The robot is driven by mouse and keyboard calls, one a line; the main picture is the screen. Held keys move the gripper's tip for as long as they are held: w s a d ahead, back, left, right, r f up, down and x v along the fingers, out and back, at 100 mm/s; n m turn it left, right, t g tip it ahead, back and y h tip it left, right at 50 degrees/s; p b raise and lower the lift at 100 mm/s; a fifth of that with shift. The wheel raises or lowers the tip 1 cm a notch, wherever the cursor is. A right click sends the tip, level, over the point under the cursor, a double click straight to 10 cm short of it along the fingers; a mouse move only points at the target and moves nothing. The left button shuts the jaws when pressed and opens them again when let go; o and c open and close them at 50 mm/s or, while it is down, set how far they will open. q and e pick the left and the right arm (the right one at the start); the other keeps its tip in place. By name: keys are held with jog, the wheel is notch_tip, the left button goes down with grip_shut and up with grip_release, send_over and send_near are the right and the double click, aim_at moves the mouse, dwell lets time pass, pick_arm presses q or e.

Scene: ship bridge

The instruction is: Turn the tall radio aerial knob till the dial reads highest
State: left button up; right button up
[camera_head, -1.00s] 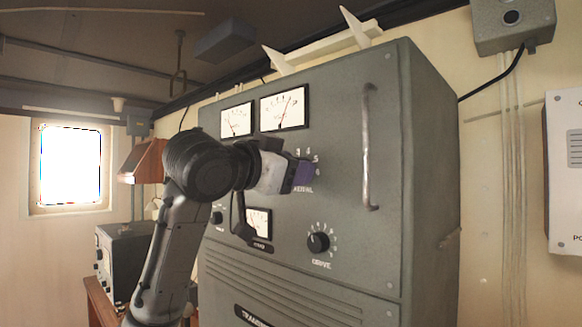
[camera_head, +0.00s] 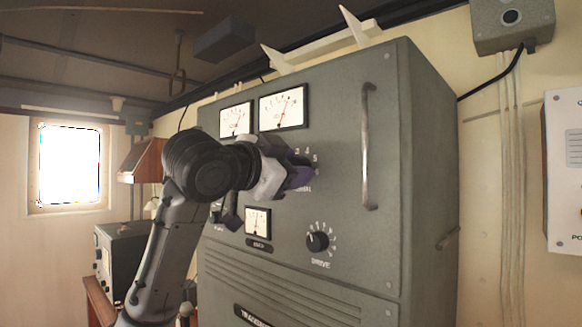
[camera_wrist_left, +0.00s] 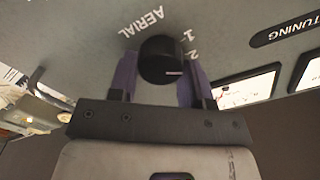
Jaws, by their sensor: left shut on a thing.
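The tall grey radio cabinet (camera_head: 345,250) stands before me. My left gripper (camera_head: 304,177) reaches its front from the left, its purple fingers at the aerial knob. In the left wrist view the round black aerial knob (camera_wrist_left: 160,58) sits between the two fingers, with a pale mark low on its face and the AERIAL lettering beside it. The gripper is shut on it. In the head view the gripper hides the knob. The larger upper dial (camera_head: 283,107) has its needle leaning right of upright. A smaller dial (camera_head: 236,120) is left of it. My right gripper is out of view.
A vertical handle (camera_head: 369,150) sticks out right of the aerial knob. The drive knob (camera_head: 317,241) and a small lower meter (camera_head: 258,221) are below. A grey box (camera_head: 512,22) and a white panel (camera_head: 565,170) are on the right wall.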

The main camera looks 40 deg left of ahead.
pick_arm(q)
jog(key=shift+r, duration=0.1)
jog(key=o, duration=0.9)
jog(key=shift+s, duration=0.1)
jog(key=s+b, duration=0.6)
jog(key=s, duration=0.7)
jog(key=shift+s+a, duration=0.3)
jog(key=shift+s, duration=0.05)
